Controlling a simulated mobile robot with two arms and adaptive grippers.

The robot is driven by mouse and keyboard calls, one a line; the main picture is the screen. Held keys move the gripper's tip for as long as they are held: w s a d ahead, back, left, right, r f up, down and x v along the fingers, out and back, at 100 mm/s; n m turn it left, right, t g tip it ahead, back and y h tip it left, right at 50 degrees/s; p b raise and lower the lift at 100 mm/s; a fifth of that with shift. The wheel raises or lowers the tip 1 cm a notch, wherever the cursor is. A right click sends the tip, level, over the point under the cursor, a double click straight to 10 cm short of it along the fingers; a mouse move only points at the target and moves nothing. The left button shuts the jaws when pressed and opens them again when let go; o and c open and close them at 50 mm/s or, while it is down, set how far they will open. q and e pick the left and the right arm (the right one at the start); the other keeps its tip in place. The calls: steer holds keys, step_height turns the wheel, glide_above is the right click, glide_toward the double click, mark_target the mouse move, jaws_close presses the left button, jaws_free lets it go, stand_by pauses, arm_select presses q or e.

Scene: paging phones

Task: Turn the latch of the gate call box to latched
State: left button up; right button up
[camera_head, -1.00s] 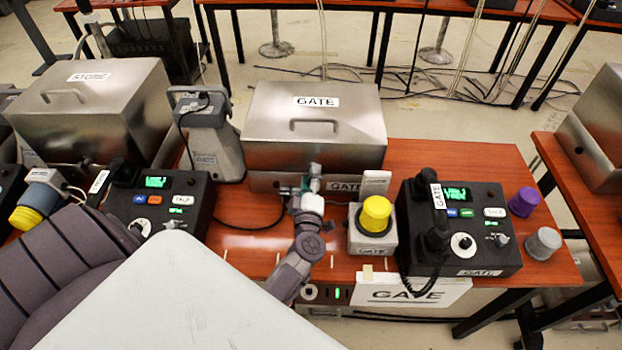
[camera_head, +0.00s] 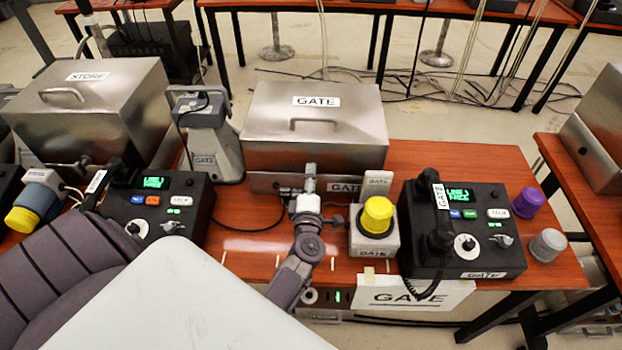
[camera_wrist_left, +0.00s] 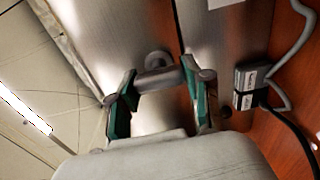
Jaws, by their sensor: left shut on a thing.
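The gate call box (camera_head: 312,104) is a steel box with a sloped lid, a bar handle and a GATE label, at the back of the red-brown table in the head view. My left gripper (camera_head: 309,178) is at its front lower edge. In the left wrist view, the left gripper (camera_wrist_left: 160,104) has its teal-padded fingers on either side of a grey metal latch (camera_wrist_left: 158,78) and is shut on it. The latch stands out from the steel front. In the head view the gripper hides most of the latch. My right gripper is not in view.
A yellow-topped button box (camera_head: 376,218) stands just right of my left gripper. Further right is the black gate console (camera_head: 462,250) with handset. A grey GATE unit (camera_head: 215,150) stands left of the call box. A black cable (camera_head: 245,228) lies on the table.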

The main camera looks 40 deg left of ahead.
arm_select(q)
steer(key=o, duration=1.2)
steer(key=shift+s, duration=0.15)
steer(key=v, duration=0.7)
steer(key=shift+s+d, duration=0.1)
steer(key=shift+s, duration=0.05)
